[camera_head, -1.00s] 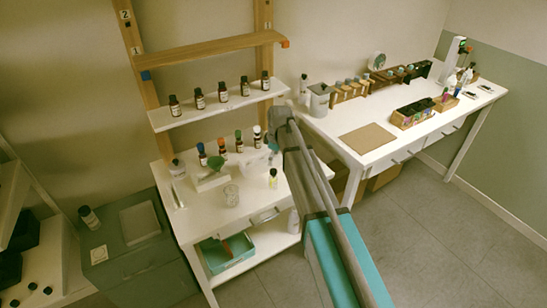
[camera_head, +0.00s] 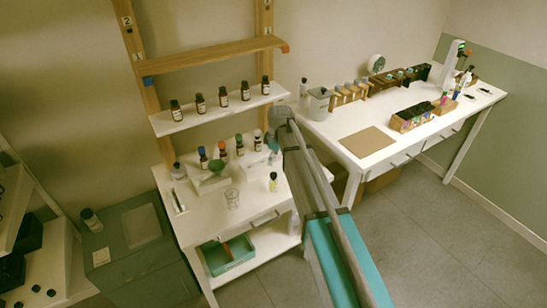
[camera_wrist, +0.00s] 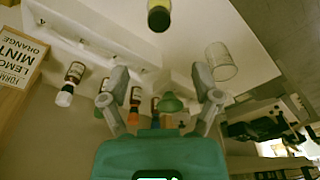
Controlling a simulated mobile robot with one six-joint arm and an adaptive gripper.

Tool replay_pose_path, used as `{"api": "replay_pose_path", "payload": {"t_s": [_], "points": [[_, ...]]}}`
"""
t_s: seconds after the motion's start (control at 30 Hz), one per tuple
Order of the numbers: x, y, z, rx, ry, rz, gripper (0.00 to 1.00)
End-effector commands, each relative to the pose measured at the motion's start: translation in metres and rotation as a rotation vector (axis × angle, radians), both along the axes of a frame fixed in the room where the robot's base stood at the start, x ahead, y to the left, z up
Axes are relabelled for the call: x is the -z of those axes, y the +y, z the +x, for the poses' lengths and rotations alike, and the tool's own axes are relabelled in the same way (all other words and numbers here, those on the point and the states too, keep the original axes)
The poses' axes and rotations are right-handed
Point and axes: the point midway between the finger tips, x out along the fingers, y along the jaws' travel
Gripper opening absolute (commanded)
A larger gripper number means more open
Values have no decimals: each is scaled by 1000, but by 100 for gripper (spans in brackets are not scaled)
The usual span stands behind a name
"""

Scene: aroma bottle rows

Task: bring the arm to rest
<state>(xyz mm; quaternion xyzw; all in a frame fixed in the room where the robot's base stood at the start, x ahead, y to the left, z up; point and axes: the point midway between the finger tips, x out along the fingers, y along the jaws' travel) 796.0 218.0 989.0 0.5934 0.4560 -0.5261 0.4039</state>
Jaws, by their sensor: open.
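My gripper (camera_wrist: 161,78) is open in the wrist view, its two grey fingers spread with nothing between them.
Several dark bottles (camera_head: 223,96) stand in a row on the white shelf (camera_head: 170,125). Below are capped bottles (camera_head: 239,144), the funnel (camera_head: 217,166) and a glass beaker (camera_head: 232,198). A white side table (camera_head: 320,128) with a brown mat (camera_head: 367,141) stands right. Floor at lower right is clear.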

Motion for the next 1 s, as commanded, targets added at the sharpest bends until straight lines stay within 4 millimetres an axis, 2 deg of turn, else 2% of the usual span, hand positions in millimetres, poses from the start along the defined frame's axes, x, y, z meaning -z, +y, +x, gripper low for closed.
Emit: {"api": "replay_pose_path", "payload": {"t_s": [0.37,0.57,0.77,1.0], "points": [[0,0,0,1,0,0,80],[0,-15,-13,59,6,-5,80],[0,-55,-50,245,27,-16,80],[1,-119,-117,585,58,-38,80]]}}
